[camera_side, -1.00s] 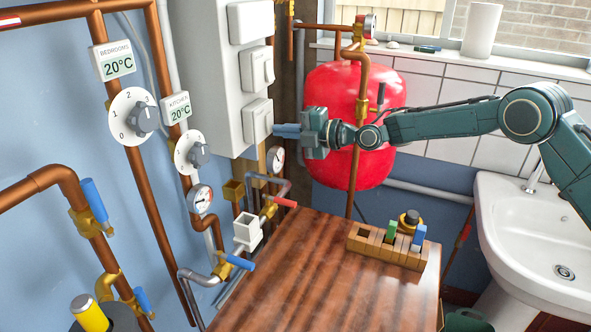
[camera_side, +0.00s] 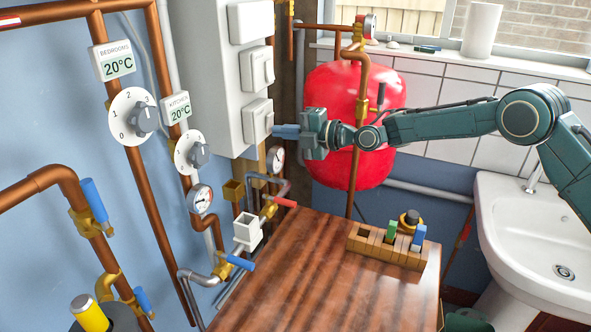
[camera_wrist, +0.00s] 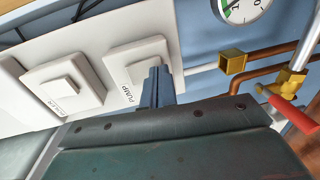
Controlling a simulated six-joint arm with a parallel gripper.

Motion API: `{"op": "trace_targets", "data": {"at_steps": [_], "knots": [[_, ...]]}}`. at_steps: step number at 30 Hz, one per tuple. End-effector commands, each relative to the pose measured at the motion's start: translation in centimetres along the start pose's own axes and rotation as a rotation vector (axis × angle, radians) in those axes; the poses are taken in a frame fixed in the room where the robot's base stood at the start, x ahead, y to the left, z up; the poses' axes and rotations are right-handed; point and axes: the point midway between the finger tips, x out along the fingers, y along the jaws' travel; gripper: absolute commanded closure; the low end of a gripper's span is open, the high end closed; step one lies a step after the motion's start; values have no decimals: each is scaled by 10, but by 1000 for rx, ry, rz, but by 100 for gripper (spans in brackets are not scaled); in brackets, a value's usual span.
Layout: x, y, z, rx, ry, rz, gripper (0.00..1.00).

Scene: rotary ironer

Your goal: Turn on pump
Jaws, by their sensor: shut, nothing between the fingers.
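The pump switch (camera_side: 257,120) is the lowest of the white switches on the white wall box. In the wrist view the pump switch (camera_wrist: 121,62) carries the label PUMP beside its raised rocker. My gripper (camera_side: 276,130) is shut and empty, with its fingertips at the right side of the pump switch. In the wrist view my gripper (camera_wrist: 157,74) covers part of the rocker, and the fingertips are at or very near it. I cannot tell whether they touch, nor which way the rocker is set.
Another switch (camera_side: 257,67) sits above the pump switch; it also shows in the wrist view (camera_wrist: 66,87). A red tank (camera_side: 330,85) stands behind my gripper. Below are copper pipes, a gauge (camera_side: 275,160), a red-handled valve (camera_side: 284,202) and a wooden table (camera_side: 330,275).

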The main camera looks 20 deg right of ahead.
Motion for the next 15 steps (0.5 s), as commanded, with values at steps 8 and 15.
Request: {"op": "trace_targets", "data": {"at_steps": [8,15], "knots": [[-17,-4,1,1,-2,0,100],[-42,-10,2,1,-3,0,100]]}}
